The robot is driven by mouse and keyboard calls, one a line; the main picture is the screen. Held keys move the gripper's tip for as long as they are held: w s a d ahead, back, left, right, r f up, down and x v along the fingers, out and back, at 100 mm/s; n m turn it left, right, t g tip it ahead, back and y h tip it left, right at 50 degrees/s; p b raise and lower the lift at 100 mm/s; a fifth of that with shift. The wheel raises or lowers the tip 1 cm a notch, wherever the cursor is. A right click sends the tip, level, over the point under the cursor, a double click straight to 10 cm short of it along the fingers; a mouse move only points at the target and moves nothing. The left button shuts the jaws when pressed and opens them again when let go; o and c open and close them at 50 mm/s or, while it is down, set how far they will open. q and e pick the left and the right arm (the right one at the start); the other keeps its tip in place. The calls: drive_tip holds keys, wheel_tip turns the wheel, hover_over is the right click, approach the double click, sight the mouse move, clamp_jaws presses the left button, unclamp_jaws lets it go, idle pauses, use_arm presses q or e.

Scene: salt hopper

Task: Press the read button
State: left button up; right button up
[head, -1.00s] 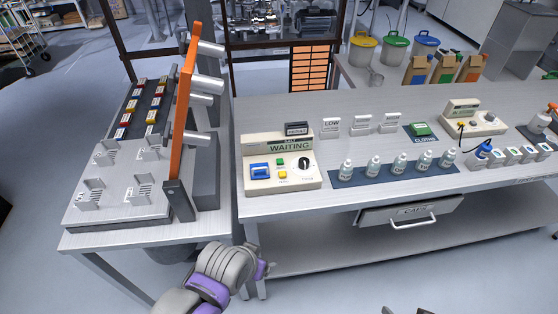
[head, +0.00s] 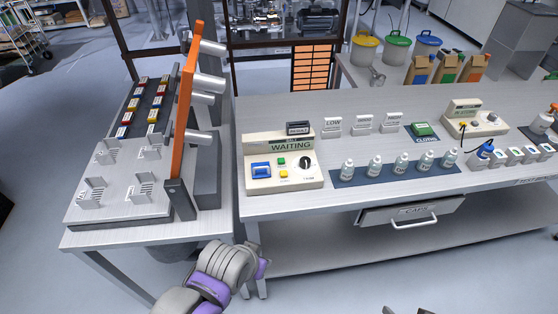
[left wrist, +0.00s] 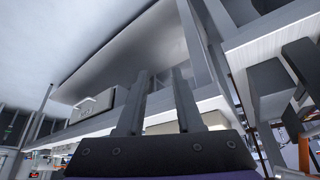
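A cream meter box (head: 300,184) stands at the left end of the right-hand bench. Its green screen reads WAITING. Its front has a blue-framed part (head: 261,170), a small green button (head: 281,161), a small yellow button (head: 284,174) and a black knob (head: 305,161). The button labels are too small to read. My left arm is low at the bottom of the head view, in front of the bench and below its top; its fingers are not clear there. In the left wrist view my left gripper (left wrist: 160,76) has its fingers apart and empty. Dark tips at the bottom edge may be my right gripper (head: 420,311).
Several white bottles stand on a blue mat (head: 344,177) right of the meter. A drawer (head: 380,216) hangs below the bench top. An orange upright panel (head: 186,110) stands on the left bench (head: 75,238). The left wrist view looks up at a bench underside.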

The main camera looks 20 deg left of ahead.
use_arm(q)
clamp_jaws()
idle(1.3)
